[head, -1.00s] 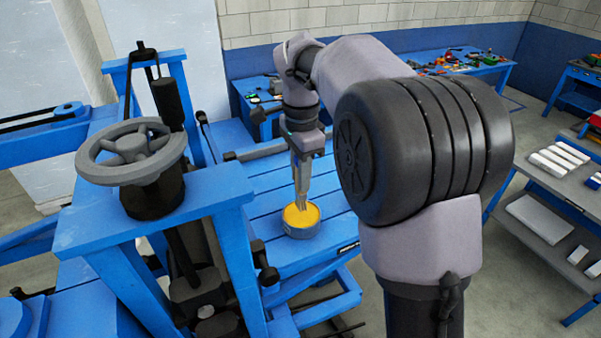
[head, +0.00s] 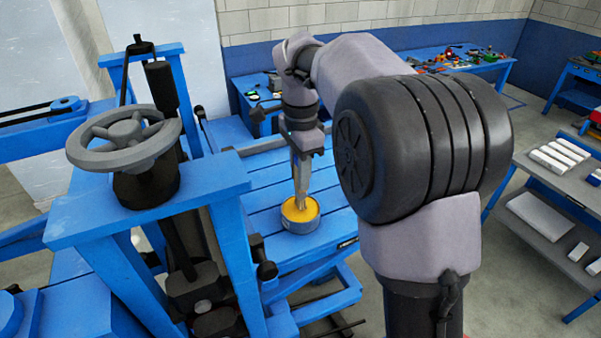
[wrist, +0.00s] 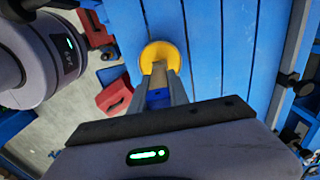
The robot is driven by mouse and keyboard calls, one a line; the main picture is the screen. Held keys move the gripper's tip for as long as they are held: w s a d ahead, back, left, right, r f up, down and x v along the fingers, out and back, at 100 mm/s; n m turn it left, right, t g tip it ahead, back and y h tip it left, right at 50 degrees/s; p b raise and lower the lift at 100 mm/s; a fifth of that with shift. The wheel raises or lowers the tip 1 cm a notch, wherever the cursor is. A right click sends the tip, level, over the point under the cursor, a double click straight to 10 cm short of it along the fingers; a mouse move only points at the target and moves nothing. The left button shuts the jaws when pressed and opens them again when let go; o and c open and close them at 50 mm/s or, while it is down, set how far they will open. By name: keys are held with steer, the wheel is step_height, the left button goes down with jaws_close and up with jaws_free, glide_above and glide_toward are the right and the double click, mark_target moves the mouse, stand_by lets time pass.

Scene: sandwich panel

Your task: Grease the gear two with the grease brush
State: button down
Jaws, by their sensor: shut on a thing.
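A round tin of yellow grease (head: 299,221) stands on the blue slatted table; its yellow top also shows in the wrist view (wrist: 166,48). My gripper (head: 301,188) points down over the tin and is shut on the grease brush (wrist: 158,72), a narrow tan piece between the fingers. The brush end overlaps the yellow surface in both views; I cannot tell whether it touches the grease or how deep it is. The fingers and wrist hide most of the brush. I cannot make out gear two in either view.
A blue machine frame with a grey handwheel (head: 124,139) rises close left of the tin. A grey shelf (head: 540,218) with white blocks stands at right. A blue bench with tools (head: 470,65) is at the back. Table slats around the tin are clear.

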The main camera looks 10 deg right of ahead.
steer(key=shift+f, duration=0.5)
stand_by(1.0)
step_height(320, 180, up, 7)
steer(key=p, duration=0.6)
steer(key=shift+r, duration=0.15)
stand_by(0.3)
